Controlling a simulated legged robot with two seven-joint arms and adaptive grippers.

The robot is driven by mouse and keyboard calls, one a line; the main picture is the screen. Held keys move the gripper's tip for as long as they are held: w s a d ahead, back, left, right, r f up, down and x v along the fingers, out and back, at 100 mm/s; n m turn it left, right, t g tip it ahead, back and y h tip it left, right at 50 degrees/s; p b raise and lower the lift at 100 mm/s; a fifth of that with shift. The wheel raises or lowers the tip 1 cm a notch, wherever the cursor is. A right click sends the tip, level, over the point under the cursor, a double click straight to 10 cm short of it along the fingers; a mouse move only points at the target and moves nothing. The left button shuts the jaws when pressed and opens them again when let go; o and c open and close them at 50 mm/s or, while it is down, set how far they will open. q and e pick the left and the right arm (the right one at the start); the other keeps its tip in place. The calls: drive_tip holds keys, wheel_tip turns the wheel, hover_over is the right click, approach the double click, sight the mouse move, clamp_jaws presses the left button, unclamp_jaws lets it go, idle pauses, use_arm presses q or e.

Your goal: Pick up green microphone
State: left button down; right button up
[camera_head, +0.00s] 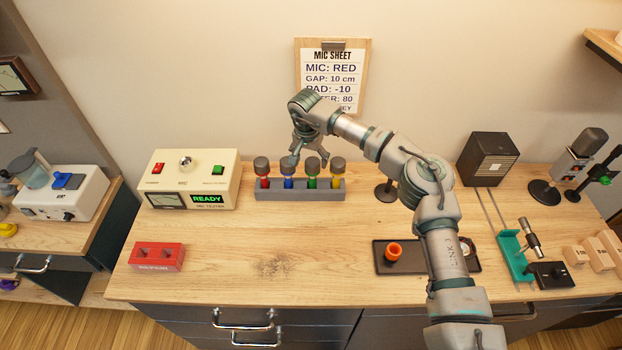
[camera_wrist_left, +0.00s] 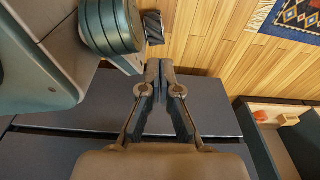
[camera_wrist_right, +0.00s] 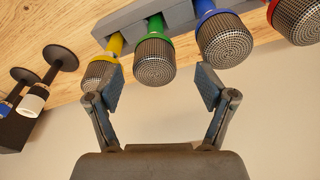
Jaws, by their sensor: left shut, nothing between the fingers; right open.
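The green microphone (camera_head: 312,182) stands upright in a grey rack (camera_head: 300,195) on the bench, between the blue microphone (camera_head: 288,183) and the yellow microphone (camera_head: 337,183). My right gripper (camera_head: 310,157) is above and behind the rack. In the right wrist view, my right gripper (camera_wrist_right: 160,86) is open. The green microphone's mesh head (camera_wrist_right: 155,62) lies between the finger directions, just beyond the tips. One finger is close to the yellow microphone (camera_wrist_right: 102,72). My left gripper (camera_wrist_left: 160,66) is shut and empty, away from the bench top.
A red microphone (camera_head: 262,182) stands at the rack's left end. A dark tray (camera_head: 380,262) is at right.

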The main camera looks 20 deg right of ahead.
sight(312, 161)
drive_tip(key=f, duration=0.1)
drive_tip(key=d+f, duration=0.1)
drive_tip(key=f, duration=0.1)
drive_tip(key=shift+f, duration=0.5)
drive_tip(key=shift+w+d, duration=0.1)
drive_tip(key=shift+w, duration=0.05)
drive_tip(key=c, duration=0.4)
drive_tip(key=shift+r, duration=0.1)
drive_tip(key=c, duration=1)
drive_tip(key=shift+w+a+r, duration=0.1)
drive_tip(key=shift+a+r, duration=0.1)
drive_tip(key=shift+r, duration=0.05)
wheel_tip(312, 161, up, 9)
drive_tip(key=shift+d+r, duration=0.1)
drive_tip(key=shift+d, duration=0.05)
drive_tip(key=shift+c, duration=0.3)
drive_tip(key=shift+r, duration=0.25)
use_arm(q)
drive_tip(key=shift+s+f, duration=0.15)
drive_tip(key=shift+s, duration=0.2)
drive_tip(key=shift+d, duration=0.45)
